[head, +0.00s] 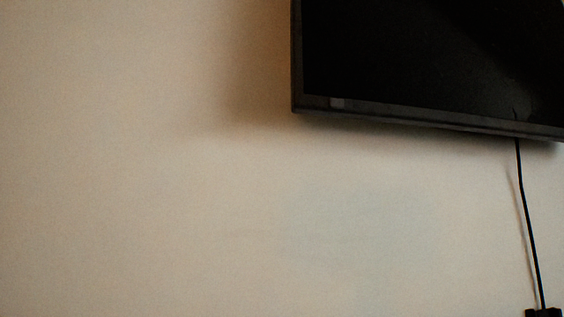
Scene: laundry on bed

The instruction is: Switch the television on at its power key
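A television (430,55) hangs on the wall at the upper right of the head view, cut off by the top and right edges. Its screen is dark. My gripper is not in view.
A plain beige wall (130,160) fills the left and lower part of the view. A black cable (525,205) runs down from the television to a dark object (544,312) at the bottom right edge. No other obstacles show.

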